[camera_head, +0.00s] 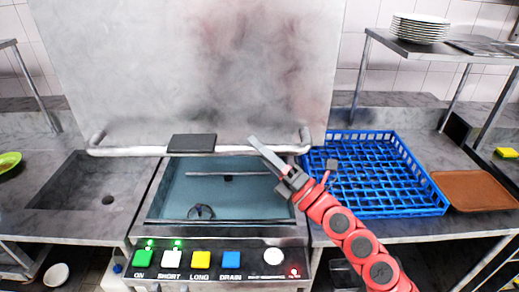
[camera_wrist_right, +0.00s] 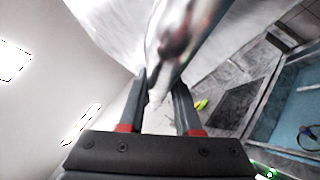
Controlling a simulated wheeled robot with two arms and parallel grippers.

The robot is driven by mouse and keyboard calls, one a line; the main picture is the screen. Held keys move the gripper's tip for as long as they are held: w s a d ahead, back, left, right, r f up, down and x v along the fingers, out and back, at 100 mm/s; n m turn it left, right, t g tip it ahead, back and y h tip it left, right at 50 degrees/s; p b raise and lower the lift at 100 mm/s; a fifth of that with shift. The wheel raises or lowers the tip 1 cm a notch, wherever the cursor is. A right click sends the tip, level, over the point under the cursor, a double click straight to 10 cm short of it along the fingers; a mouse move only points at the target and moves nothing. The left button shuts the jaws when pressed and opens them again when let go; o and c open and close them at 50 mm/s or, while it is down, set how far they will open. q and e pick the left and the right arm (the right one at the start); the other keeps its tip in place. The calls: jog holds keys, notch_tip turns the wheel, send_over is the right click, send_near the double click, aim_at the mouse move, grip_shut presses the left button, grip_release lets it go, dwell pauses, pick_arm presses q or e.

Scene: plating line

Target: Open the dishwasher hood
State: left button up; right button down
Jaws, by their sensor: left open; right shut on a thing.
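The dishwasher hood (camera_head: 190,70) is a large grey steel box, standing raised, with the wash basin (camera_head: 220,195) visible below its lower edge. A metal bar handle (camera_head: 125,151) with a dark pad (camera_head: 192,143) runs across the hood's front. My right gripper (camera_head: 262,152), on the red arm, is at the right part of this handle and shut on it. In the right wrist view the handle (camera_wrist_right: 185,45) passes at the fingers (camera_wrist_right: 160,105). My left gripper is in neither view.
A control panel with lit buttons (camera_head: 200,260) is below the basin. A blue rack (camera_head: 400,205) and a brown tray (camera_head: 472,190) lie on the right counter. A sink (camera_head: 90,185) is at left. Plates (camera_head: 420,28) stand on the upper right shelf.

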jog(key=shift+r, duration=0.1)
jog(key=c, duration=0.6)
grip_release()
jog(key=shift+s+d, duration=0.1)
jog(key=shift+d, duration=0.1)
jog(key=b+v, duration=0.6)
jog(key=v, duration=1.1)
